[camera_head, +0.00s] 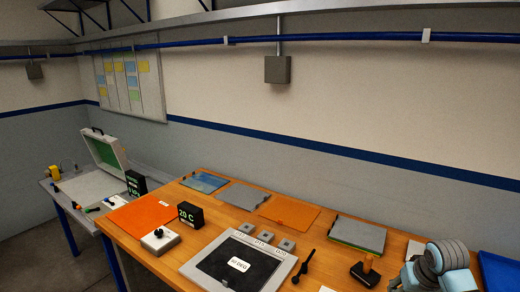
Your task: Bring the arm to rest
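Grey and pale-blue rounded links of my own arm show at the bottom right, over the right part of the wooden table (215,232). No gripper fingers show there. My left arm and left gripper are not in view. I cannot see what either gripper holds, if anything.
On the table are a framed dark bath (203,263), a black 20 C display (191,215), a knob box (160,240), a wooden-handled block (366,270), a black-handled tool (303,266), several flat sheets and a blue tray (497,270). A side bench holds an open case (104,150).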

